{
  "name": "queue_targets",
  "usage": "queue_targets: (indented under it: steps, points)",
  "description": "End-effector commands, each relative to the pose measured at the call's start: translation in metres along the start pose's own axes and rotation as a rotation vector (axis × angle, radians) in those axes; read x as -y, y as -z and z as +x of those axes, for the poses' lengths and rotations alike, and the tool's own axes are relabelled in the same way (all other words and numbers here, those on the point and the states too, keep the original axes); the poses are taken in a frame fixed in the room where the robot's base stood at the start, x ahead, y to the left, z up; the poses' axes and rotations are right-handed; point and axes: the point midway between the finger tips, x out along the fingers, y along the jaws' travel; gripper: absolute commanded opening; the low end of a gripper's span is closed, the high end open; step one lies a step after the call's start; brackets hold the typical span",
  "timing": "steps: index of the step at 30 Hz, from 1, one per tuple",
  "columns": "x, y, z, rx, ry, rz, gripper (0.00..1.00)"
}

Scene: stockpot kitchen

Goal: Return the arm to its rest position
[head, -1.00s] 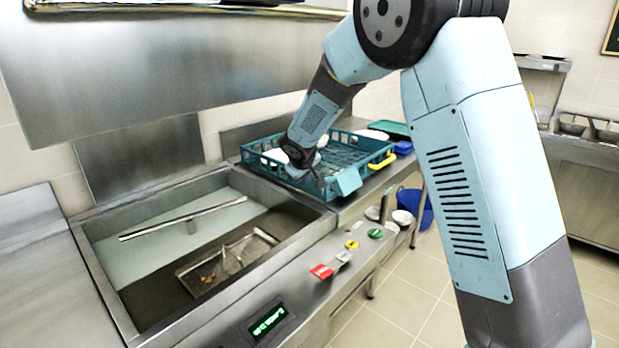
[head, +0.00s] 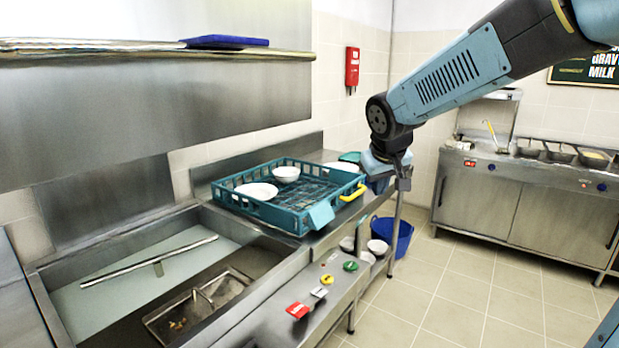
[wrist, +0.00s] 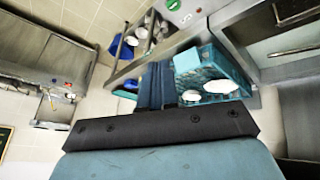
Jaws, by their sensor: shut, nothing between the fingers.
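My gripper (head: 403,181) hangs at the end of my arm, to the right of the teal dish rack and apart from it in the head view. It points downward above the floor side of the counter. In the wrist view the fingers (wrist: 157,84) are together, with nothing held. My arm reaches in from the upper right of the head view, bent at the wrist.
The teal dish rack (head: 305,225) holds white bowls (head: 286,174) and sits on the steel counter beside the sink (head: 60,275). A blue bucket (head: 398,237) stands on the floor. A steel cabinet (head: 480,205) stands at the back right. Tiled floor lies open in front.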

Motion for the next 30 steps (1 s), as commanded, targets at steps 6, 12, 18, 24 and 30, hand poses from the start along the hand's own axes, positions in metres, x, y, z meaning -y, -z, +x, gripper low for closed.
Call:
queue_targets:
  steps: [6, 12, 18, 24, 30]
  points:
    - [-0.024, -0.058, -0.045, 0.014, 0.010, 0.101, 0.00]
    - [-0.031, -0.112, -0.077, 0.027, 0.023, 0.182, 0.00]
    - [-0.029, -0.164, -0.102, 0.033, 0.037, 0.256, 0.00]
    - [-0.021, -0.200, -0.115, 0.037, 0.048, 0.302, 0.00]
    - [-0.018, -0.213, -0.118, 0.039, 0.053, 0.316, 0.00]
